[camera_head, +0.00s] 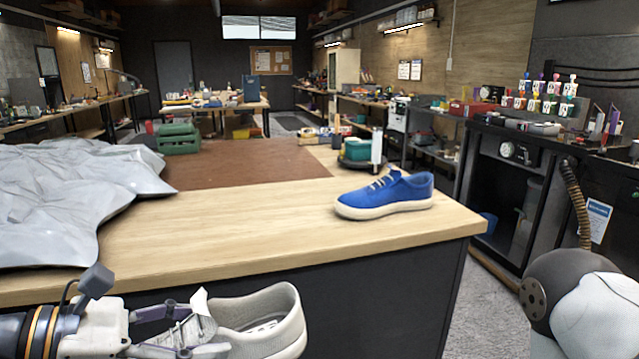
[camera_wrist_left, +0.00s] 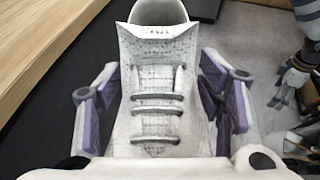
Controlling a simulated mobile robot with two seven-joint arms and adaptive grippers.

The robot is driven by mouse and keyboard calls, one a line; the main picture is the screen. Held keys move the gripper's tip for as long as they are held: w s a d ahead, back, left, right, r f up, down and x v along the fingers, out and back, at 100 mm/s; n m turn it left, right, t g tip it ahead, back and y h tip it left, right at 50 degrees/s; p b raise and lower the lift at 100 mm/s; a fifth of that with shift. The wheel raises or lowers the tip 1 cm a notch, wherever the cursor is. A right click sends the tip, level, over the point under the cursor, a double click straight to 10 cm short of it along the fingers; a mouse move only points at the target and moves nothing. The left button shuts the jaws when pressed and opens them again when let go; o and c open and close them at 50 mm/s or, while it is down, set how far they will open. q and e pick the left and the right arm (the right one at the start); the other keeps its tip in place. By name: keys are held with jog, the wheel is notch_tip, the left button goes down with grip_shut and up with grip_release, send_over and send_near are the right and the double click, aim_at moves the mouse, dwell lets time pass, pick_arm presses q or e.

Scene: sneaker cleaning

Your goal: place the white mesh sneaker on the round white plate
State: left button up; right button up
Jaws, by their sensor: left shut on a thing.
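The white mesh sneaker (camera_head: 262,312) is in my left gripper (camera_head: 192,326), low in front of the table's near edge in the head view. The fingers are shut on its laced front part, and its heel points right. In the left wrist view the sneaker's tongue and laces (camera_wrist_left: 157,100) lie between the two purple-padded fingers (camera_wrist_left: 160,103). The sole's underside is hidden. I see no round white plate in either view.
A blue sneaker (camera_head: 385,194) stands on the wooden table (camera_head: 240,222) near its right end. A crumpled grey sheet (camera_head: 60,200) covers the left. A brown mat (camera_head: 240,165), a green crate (camera_head: 178,138) and a white bottle (camera_head: 377,148) are farther back. The middle front is clear.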

pick_arm(q)
jog(key=shift+n+t+y, duration=0.3)
jog(key=shift+n+t, duration=0.3)
jog(key=a+f, duration=0.1)
jog(key=f, duration=0.1)
jog(key=a+f, duration=0.1)
jog(key=f, duration=0.1)
jog(key=a+f, duration=0.1)
jog(key=f, duration=0.1)
jog(key=shift+s+f, duration=0.2)
jog(key=shift+f, duration=0.2)
jog(key=shift+d+f, duration=0.1)
jog(key=shift+d, duration=0.05)
